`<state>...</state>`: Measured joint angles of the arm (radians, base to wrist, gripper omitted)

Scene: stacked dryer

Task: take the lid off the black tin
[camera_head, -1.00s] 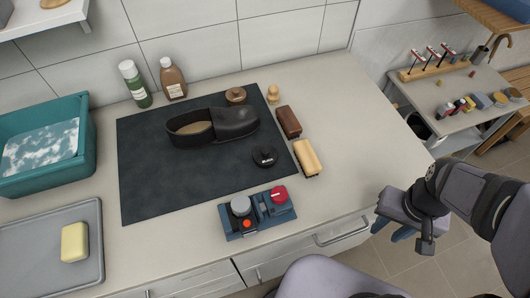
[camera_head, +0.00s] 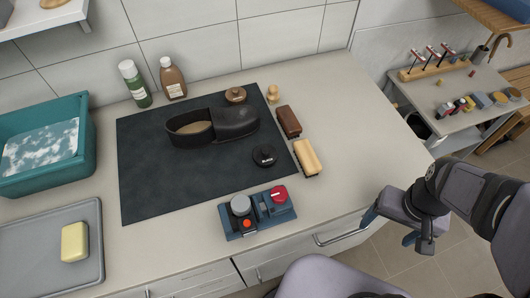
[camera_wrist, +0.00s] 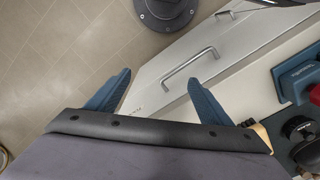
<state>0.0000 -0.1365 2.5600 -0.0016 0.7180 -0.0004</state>
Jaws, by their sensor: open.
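The black tin (camera_head: 264,155) is a small round tin with pale lettering on its top. It lies flat on the dark mat (camera_head: 145,190), near the mat's right side, and its lid appears to be on. My gripper (camera_head: 390,229) is open and empty, off the counter's front edge at the right, well away from the tin. In the wrist view my gripper (camera_wrist: 158,78) has its two blue fingers spread, with floor and a drawer front beyond them.
A black shoe (camera_head: 236,121) lies behind the tin. A brown brush (camera_head: 289,122) and a tan brush (camera_head: 307,157) lie to its right. A blue holder (camera_head: 233,222) with knobs stands in front. The drawer handle (camera_head: 342,233) is near my gripper. The counter's right part is bare.

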